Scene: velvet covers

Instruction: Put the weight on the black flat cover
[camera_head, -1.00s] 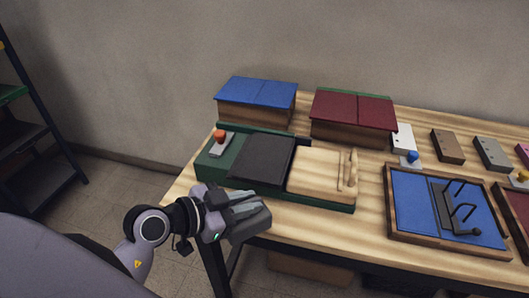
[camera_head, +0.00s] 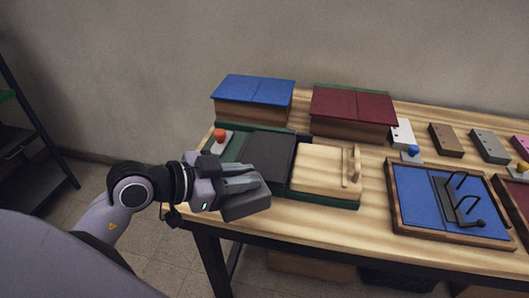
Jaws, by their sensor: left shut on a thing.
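The black flat cover (camera_head: 264,158) lies on the left-middle of a green tray (camera_head: 233,151), left of a pale wooden lid. My left gripper (camera_head: 243,187) is in front of the tray, near the table's front left edge. It is shut on a dark grey block (camera_head: 246,206), which looks like the weight; its outline merges with the fingers. The gripper overlaps the cover's near left corner in the picture. Whether it touches the tray cannot be told. My right gripper is not in view.
The wooden lid (camera_head: 322,170) has a raised handle on its right. A grey block with an orange ball (camera_head: 219,136) stands at the tray's left. Blue-topped (camera_head: 254,91) and dark red-topped (camera_head: 352,104) boxes stand behind. A blue tray (camera_head: 417,196) with black hooks lies right.

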